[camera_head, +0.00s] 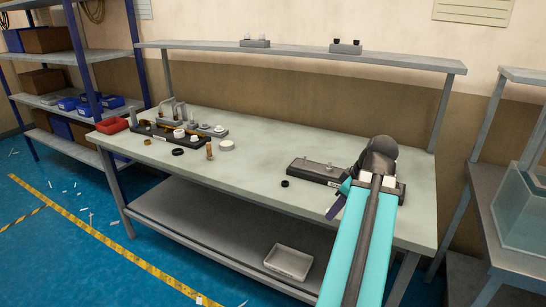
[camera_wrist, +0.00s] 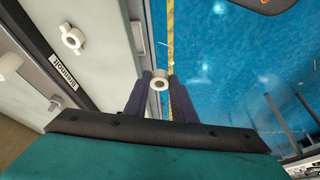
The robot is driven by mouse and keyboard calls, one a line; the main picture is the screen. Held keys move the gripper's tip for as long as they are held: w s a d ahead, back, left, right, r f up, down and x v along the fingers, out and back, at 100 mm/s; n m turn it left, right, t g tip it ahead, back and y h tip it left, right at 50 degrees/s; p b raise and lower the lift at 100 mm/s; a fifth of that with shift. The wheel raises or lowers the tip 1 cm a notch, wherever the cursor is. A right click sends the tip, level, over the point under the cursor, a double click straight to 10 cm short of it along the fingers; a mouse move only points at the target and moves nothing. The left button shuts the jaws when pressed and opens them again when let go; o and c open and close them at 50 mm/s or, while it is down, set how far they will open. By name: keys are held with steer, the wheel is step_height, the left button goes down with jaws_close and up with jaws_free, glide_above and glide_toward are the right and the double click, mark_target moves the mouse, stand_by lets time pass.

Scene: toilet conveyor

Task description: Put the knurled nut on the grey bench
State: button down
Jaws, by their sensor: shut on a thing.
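My gripper is low over the right part of the grey bench (camera_head: 245,180), near its front edge; in the head view my arm hides most of it. In the wrist view my gripper (camera_wrist: 160,86) is shut on a pale ring-shaped nut (camera_wrist: 160,82), which I take to be the knurled nut. Its knurling is too small to make out. The nut sits between the dark fingertips, and its hole faces the camera. I cannot tell whether it touches the bench.
A dark fixture with a grey top and posts (camera_head: 318,169) stands beside my gripper, partly hidden by my arm. A black ring (camera_head: 285,183) lies left of it.

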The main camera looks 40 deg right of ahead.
steer(key=shift+w+d+r+p, duration=0.2)
steer(key=shift+d+p, duration=0.15)
steer(key=shift+p, duration=1.2)
steer(key=p, duration=0.4)
steer(key=w+d+p, duration=0.1)
steer(key=p, duration=0.3)
steer(key=shift+d+f+p, duration=0.2)
steer(key=shift+d+p, duration=0.05)
steer(key=shift+p, duration=0.15)
steer(key=w+d+p, duration=0.1)
steer(key=w+d, duration=0.1)
steer(key=d, duration=0.1)
steer(key=w+d+f+p, duration=0.1)
steer(key=w+d, duration=0.2)
steer(key=d, duration=0.1)
steer(key=w+d+p, duration=0.1)
steer(key=w+d, duration=0.1)
steer(key=d, duration=0.2)
steer(key=shift+w+f+p, duration=0.25)
steer(key=shift+p, duration=0.15)
steer(key=shift+f, duration=0.15)
steer(key=shift+f+p, duration=0.85)
steer(key=shift+f, duration=0.8)
steer(key=shift+f, duration=0.15)
steer(key=c, duration=1.5)
jaws_free()
